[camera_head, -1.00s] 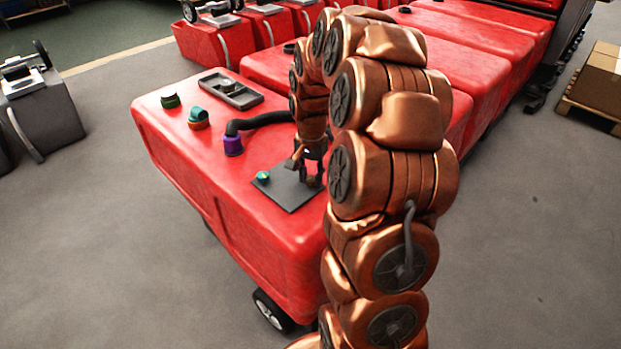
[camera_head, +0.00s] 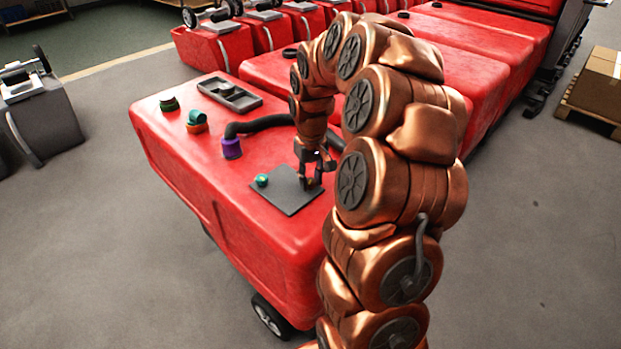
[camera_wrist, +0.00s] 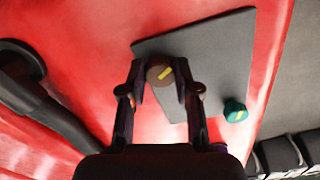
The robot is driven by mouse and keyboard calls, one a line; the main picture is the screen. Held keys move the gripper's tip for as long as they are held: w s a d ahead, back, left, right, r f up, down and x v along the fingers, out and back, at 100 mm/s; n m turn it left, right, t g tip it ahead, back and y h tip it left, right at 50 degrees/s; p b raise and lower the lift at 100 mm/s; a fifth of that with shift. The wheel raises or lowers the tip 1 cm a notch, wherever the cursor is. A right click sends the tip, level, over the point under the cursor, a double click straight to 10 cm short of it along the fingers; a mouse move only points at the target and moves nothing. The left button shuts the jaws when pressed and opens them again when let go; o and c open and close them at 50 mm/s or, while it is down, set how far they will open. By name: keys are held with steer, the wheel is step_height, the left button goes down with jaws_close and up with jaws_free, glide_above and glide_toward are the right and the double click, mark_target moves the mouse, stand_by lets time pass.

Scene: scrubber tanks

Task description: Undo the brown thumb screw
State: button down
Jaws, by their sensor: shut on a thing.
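A black hose with a purple collar (camera_head: 231,148) lies behind the plate, close to my arm. Green and orange caps (camera_head: 196,122) and a grey tray (camera_head: 230,95) are farther left on the red tank (camera_head: 190,170). Grey floor lies open in front.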

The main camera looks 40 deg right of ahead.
mark_target(311, 181)
steer(key=n, duration=0.5)
steer(key=shift+f+n+p, duration=0.1)
steer(key=shift+n+p, duration=0.6)
steer(key=shift+n, duration=1.6)
steer(key=c, duration=0.8)
jaws_free()
steer(key=shift+d, duration=0.1)
step_height(311, 181, up, 12)
steer(key=shift+r, duration=0.1)
